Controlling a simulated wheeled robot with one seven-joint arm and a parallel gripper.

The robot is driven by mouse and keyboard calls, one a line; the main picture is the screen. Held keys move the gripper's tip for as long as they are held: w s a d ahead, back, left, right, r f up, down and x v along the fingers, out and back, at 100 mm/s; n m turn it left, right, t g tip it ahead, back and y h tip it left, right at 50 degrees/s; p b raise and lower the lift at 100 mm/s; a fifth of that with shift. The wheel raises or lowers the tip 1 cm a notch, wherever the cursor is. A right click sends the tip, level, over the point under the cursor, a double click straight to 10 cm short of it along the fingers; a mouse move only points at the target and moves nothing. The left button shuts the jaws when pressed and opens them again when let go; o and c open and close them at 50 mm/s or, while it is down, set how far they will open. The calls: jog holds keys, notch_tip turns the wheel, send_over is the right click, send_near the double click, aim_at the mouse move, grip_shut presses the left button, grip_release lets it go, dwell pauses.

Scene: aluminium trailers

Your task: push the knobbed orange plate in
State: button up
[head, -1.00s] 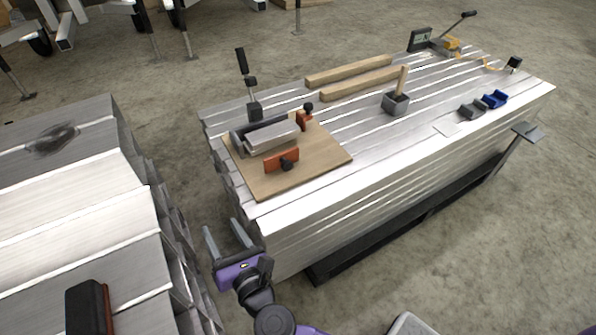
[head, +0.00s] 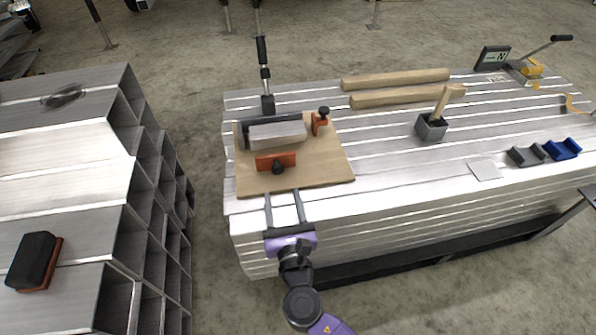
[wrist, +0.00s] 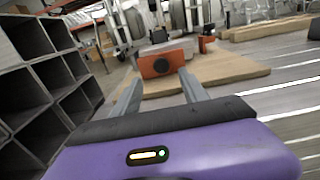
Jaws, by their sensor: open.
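The orange plate with a dark knob (head: 264,163) stands upright at the near side of a grey metal block (head: 277,135) on a wooden board (head: 325,174). It also shows in the wrist view (wrist: 168,63), ahead of and between the fingers. A second orange plate with a black knob (head: 317,124) stands at the block's right end. My gripper (head: 285,194) is open and empty. Its fingertips are near the board's front edge, short of the near plate. Whether they touch the board cannot be told.
The board lies on a stack of aluminium profiles (head: 400,182). A mallet in a grey block (head: 431,127) and two wooden bars (head: 395,80) are to the right. Another profile stack (head: 60,165) with a dark brush-like block (head: 35,258) is at left. A floor gap separates the stacks.

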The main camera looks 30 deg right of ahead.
aim_at(278, 171)
jog(key=shift+w+d, duration=0.2)
jog(key=b+x, duration=0.1)
jog(key=x, duration=0.6)
jog(key=shift+w, duration=0.1)
grip_shut()
dwell(1.2)
